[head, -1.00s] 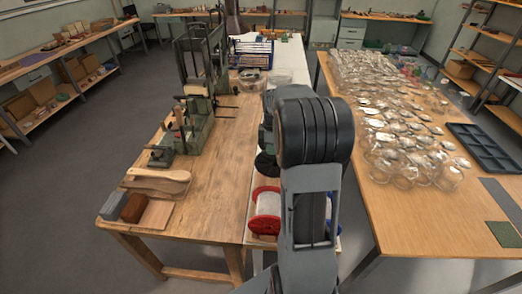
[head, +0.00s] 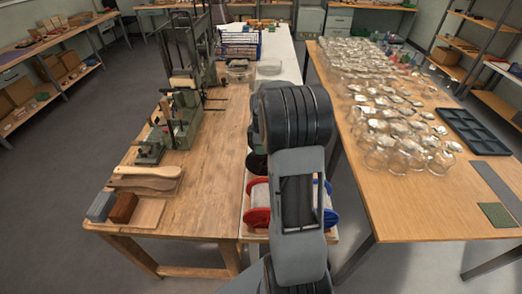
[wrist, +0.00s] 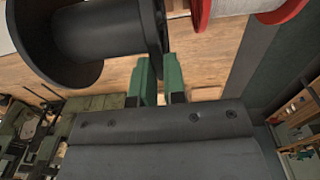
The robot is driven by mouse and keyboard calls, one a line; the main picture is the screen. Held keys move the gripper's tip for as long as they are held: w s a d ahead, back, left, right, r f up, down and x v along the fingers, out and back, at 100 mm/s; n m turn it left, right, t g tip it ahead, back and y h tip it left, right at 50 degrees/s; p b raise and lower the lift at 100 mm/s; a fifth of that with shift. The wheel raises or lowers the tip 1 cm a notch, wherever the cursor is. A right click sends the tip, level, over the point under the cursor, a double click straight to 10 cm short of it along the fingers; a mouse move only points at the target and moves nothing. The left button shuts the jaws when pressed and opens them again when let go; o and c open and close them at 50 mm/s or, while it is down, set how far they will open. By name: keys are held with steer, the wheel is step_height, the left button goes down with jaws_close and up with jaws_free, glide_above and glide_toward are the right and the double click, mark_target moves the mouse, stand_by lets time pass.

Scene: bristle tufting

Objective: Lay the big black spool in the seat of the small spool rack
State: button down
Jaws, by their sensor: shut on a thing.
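The big black spool (wrist: 95,35) fills the top left of the wrist view, with a wide flange at each end of its barrel. My gripper (wrist: 159,60) has two green fingers closed on the rim of its nearer flange. In the head view a dark part of the spool (head: 257,161) shows just left of my arm, which hides my gripper and most of the spool. I cannot make out the small spool rack or its seat; a thin rod (wrist: 178,14) lies beside the black spool in the wrist view.
A white-wound spool with red flanges (head: 257,200) is close by, partly behind my arm; it also shows at top right in the wrist view (wrist: 245,8). A blue flange (head: 329,190) shows right of my arm. Glass jars (head: 385,115) crowd the right table; wooden paddles (head: 147,180) lie left.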

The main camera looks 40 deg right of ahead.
mark_target(262, 161)
steer(key=shift+f+b, duration=2.65)
steer(key=shift+f, duration=1.25)
steer(key=shift+d, duration=0.15)
steer(key=shift+f+b, duration=0.45)
steer(key=shift+f, duration=0.1)
steer(key=c, duration=0.7)
jaws_free()
steer(key=shift+s, duration=0.1)
steer(key=shift+r, duration=0.15)
steer(key=shift+r+p, duration=2.45)
steer(key=shift+r, duration=0.9)
